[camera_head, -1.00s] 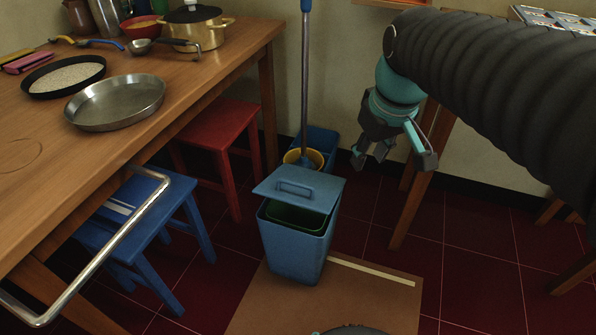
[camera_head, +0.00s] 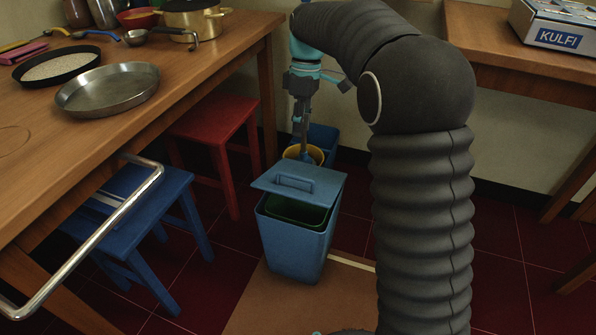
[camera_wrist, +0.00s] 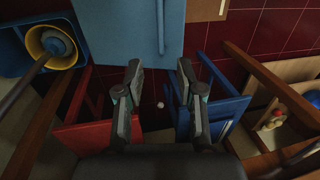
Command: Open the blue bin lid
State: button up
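The blue bin (camera_head: 293,245) stands on the floor. Its flat blue lid (camera_head: 330,184) has a raised bar handle and sits above the rim, with a gap in front that shows a green inner liner (camera_head: 297,213). In the wrist view the lid (camera_wrist: 115,30) fills the top middle, with its handle along it. My gripper (camera_head: 300,130) points down above and behind the lid in the head view, apart from it. In the wrist view my gripper (camera_wrist: 159,68) is open, with nothing between its fingers.
A yellow mop bucket (camera_wrist: 52,45) with a long handle stands behind the bin. A red stool (camera_head: 212,120) and a blue stool (camera_head: 150,235) stand left, beside a wooden table (camera_head: 200,85) with pans. A second table (camera_head: 480,45) is at right. A brown mat (camera_head: 270,300) lies in front.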

jog(key=f, duration=0.4)
jog(key=s+f+b, duration=0.1)
jog(key=f, duration=0.4)
jog(key=s+f+b, duration=0.1)
jog(key=f, duration=0.3)
jog(key=shift+s+a+f, duration=0.15)
jog(key=shift+s+a, duration=0.05)
jog(key=shift+a, duration=0.2)
grip_shut()
